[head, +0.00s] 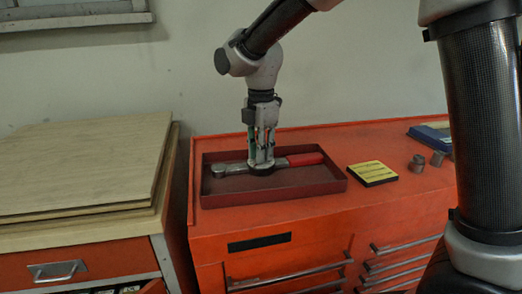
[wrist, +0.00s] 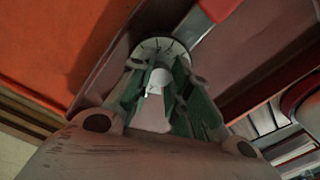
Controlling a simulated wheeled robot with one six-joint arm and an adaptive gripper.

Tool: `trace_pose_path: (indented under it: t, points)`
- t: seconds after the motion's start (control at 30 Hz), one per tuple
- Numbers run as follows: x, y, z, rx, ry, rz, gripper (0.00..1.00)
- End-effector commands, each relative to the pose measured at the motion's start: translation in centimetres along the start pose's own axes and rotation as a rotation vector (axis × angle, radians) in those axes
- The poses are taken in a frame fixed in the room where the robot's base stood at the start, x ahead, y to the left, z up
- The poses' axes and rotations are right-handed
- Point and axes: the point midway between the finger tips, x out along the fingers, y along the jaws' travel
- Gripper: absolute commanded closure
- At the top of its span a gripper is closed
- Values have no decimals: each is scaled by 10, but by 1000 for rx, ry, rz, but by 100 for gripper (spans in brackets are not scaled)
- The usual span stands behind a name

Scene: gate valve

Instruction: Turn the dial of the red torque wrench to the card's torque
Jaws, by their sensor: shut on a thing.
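The torque wrench lies in a dark red tray (head: 325,187) on the orange cabinet. Its red handle (head: 305,159) points right and its metal head (head: 222,169) points left. My gripper (head: 261,163) points straight down over the middle of the wrench and is shut on its dial. In the wrist view, the round pale dial (wrist: 150,46) with dark marks shows around and beyond the fingertips (wrist: 158,70). The fingers hide part of it, and I cannot read its setting. A yellow card-like block (head: 373,173) with dark lines lies right of the tray; its writing is too small to read.
Wooden boards (head: 85,165) lie on the bench at the left. The tray's low walls surround the wrench.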

Motion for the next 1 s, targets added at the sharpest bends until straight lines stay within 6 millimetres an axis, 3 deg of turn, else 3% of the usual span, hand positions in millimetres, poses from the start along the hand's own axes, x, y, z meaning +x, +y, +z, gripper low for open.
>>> trace_pose_path:
  t: [0.37,1.0]
  points:
    - [0,0,0,117,0,1,100]
    - [0,0,0,695,0,1,100]
